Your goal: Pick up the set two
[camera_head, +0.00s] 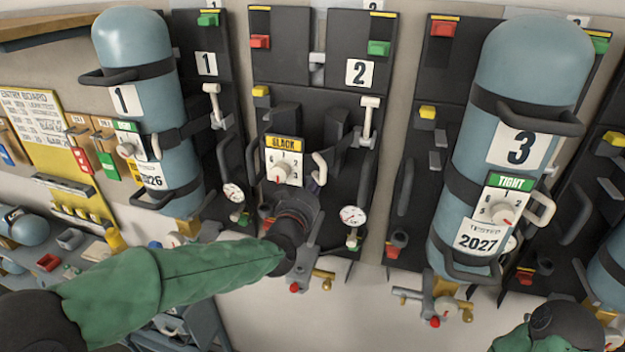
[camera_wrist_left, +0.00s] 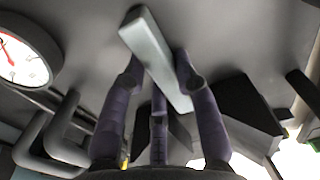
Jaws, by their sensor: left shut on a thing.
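Bay two, marked by a "2" plate (camera_head: 359,72), shows a dark backplate with no blue cylinder on it. A dial panel (camera_head: 284,161) with a yellow "SLACK" sign stands there. My left gripper (camera_head: 318,184) is just below and right of the dial, its purple fingers partly hidden by my wrist. In the left wrist view, my left gripper (camera_wrist_left: 160,85) is closed around a pale bar (camera_wrist_left: 152,55), which appears to be the white handle (camera_head: 320,167) beside the dial. My right gripper is out of view; only part of my right arm shows at lower right.
Blue cylinder one (camera_head: 140,75) stands left, and cylinder three (camera_head: 532,65), with a "TIGHT" dial (camera_head: 503,207), stands right. A pressure gauge (camera_head: 353,216) is right of my left wrist. Another blue cylinder (camera_head: 28,229) lies at far left. Brass and red fittings (camera_head: 322,276) stick out below bay two.

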